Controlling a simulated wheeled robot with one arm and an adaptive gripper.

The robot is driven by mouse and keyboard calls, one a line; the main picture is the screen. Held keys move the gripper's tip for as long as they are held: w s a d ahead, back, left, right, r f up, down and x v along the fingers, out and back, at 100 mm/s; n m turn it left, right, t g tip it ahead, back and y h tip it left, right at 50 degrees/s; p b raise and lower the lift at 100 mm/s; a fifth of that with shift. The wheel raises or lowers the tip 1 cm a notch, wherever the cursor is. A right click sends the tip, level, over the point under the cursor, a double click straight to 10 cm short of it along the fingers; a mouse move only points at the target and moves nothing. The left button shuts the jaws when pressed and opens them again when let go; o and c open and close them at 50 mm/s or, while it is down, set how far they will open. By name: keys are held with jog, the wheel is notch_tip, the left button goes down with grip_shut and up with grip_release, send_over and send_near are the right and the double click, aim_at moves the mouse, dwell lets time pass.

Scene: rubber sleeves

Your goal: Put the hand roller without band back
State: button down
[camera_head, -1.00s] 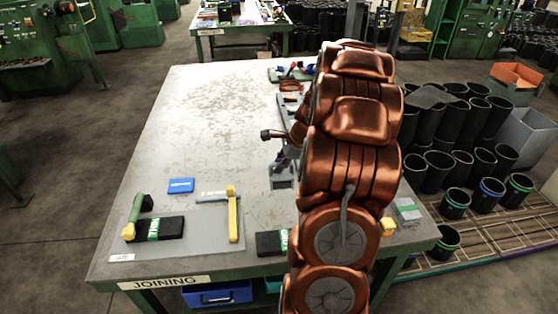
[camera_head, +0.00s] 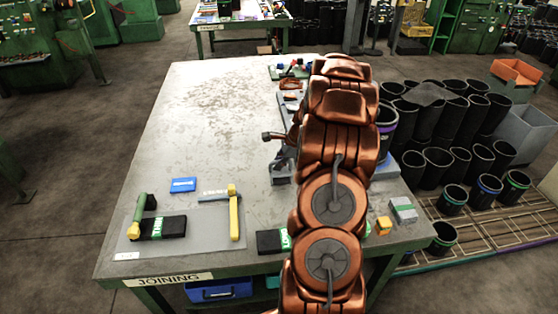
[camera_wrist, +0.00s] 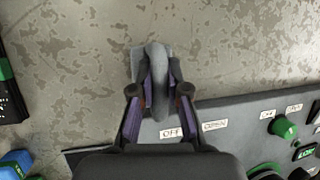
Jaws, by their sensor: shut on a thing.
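In the wrist view my gripper (camera_wrist: 156,97) is shut on a grey piece (camera_wrist: 155,62) with a rounded bar, probably the hand roller; no coloured band shows on it. The fingers hide part of it, and I cannot tell if it touches the bench. In the head view my gripper (camera_head: 282,158) is small and dark, left of my copper arm, over the middle of the bench. A grey mat (camera_head: 195,240) lies at the bench's front left. On it are a green-handled tool with a yellow end (camera_head: 137,217) and a yellow bar (camera_head: 233,210) with a grey bar beside it.
A grey panel (camera_wrist: 235,125) with labels and green knobs is close to my gripper. Black sleeves (camera_head: 437,165) stand to the right.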

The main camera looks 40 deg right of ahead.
jog(key=shift+f, duration=0.15)
jog(key=c, duration=1.2)
grip_release()
jog(key=shift+o, duration=0.2)
